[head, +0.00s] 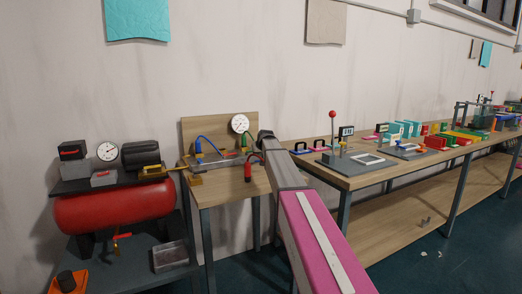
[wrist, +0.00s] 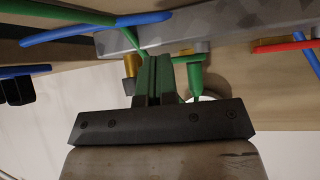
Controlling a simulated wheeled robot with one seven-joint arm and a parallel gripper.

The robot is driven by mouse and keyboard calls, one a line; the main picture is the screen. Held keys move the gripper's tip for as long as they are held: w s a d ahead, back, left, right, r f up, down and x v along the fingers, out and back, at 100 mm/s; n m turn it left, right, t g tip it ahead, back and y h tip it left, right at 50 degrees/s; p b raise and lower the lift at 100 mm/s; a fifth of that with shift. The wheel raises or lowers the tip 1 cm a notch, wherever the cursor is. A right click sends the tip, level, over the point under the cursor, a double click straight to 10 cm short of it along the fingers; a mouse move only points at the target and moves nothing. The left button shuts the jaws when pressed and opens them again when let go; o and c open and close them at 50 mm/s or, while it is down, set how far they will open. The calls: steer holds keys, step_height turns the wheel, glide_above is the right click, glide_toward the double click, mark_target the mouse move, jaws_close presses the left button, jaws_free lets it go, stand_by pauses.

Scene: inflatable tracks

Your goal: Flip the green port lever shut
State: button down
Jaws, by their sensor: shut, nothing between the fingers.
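The grey manifold block (head: 212,160) lies on the small wooden table, with blue, green and red fittings along it. Its grey side (wrist: 230,22) crosses the top of the wrist view. A green lever-like bar (wrist: 186,58) sits by a brass stem in the wrist view, right beside my fingertips; contact cannot be told. Green also shows in the head view (head: 244,139), partly hidden near my arm. My gripper (wrist: 158,62) is shut and empty, its fingers pointing at the block. In the head view its fingers are hidden behind my arm.
A blue lever (wrist: 82,30) lies left of my fingers, and a red lever (wrist: 283,45) lies right. A white gauge (head: 240,123) stands behind the block. A red compressor (head: 115,208) is at left, and a long workbench (head: 365,180) with several devices at right.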

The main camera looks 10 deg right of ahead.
steer(key=shift+w+a+f, duration=0.1)
steer(key=shift+w+a, duration=0.05)
steer(key=shift+w, duration=0.95)
steer(key=shift+w+a+f, duration=0.1)
steer(key=shift+w, duration=0.95)
steer(key=shift+w+d+r, duration=0.1)
steer(key=shift+w+d, duration=0.05)
steer(key=shift+w, duration=1.1)
steer(key=shift+s+a, duration=0.4)
steer(key=shift+s, duration=0.35)
